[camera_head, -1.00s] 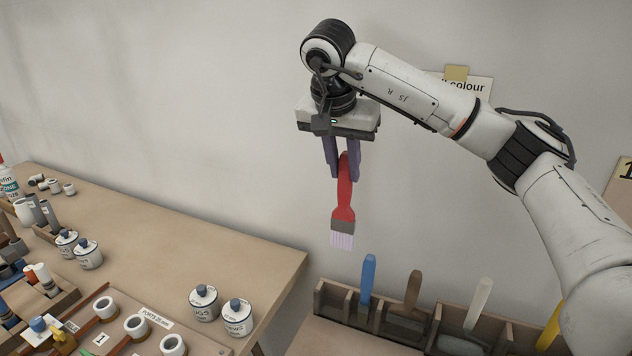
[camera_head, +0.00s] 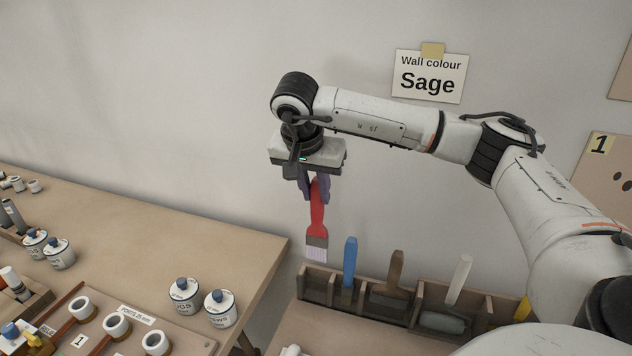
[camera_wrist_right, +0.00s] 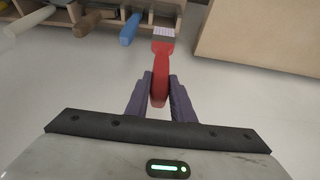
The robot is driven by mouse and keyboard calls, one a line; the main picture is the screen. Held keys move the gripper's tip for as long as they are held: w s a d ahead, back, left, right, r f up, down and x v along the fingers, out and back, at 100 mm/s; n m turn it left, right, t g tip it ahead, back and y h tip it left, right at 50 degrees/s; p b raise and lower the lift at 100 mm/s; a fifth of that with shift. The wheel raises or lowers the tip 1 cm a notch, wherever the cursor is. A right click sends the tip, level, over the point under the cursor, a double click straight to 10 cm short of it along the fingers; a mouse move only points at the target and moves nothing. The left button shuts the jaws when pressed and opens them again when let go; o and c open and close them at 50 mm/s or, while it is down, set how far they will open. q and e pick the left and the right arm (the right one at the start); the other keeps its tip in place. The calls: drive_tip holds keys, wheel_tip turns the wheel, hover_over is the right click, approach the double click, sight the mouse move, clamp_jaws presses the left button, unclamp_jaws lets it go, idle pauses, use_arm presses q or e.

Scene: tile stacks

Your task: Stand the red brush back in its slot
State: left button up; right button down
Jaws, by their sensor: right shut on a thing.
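The red brush (camera_head: 317,215) hangs bristles down from my right gripper (camera_head: 315,188), which is shut on its handle. Its pale bristles are a little above the left end of the wooden slotted rack (camera_head: 377,304), apart from it. In the right wrist view the red brush (camera_wrist_right: 161,75) stands between the two purple fingers of my right gripper (camera_wrist_right: 160,95), bristles toward the rack. The leftmost slot of the rack looks empty. A blue-handled tool (camera_head: 349,262) stands to the right of it. My left gripper is not in view.
Brown-handled (camera_head: 395,274) and white-handled (camera_head: 460,280) tools stand farther right in the rack, with a yellow handle (camera_head: 522,309) partly behind my arm. A wooden table (camera_head: 170,240) with white jars (camera_head: 185,296) lies left, its edge near the rack.

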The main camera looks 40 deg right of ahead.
sight(316, 243)
wheel_tip(316, 243, down, 2)
drive_tip(key=shift+b, duration=0.45)
drive_tip(key=shift+f+b, duration=2.7)
drive_tip(key=shift+f, duration=1.75)
drive_tip(key=shift+f+b, duration=0.35)
drive_tip(key=shift+f, duration=0.45)
drive_tip(key=shift+f+b, duration=0.5)
drive_tip(key=shift+f, duration=0.25)
drive_tip(key=c, duration=1.6)
unclamp_jaws()
drive_tip(key=shift+o, duration=0.7)
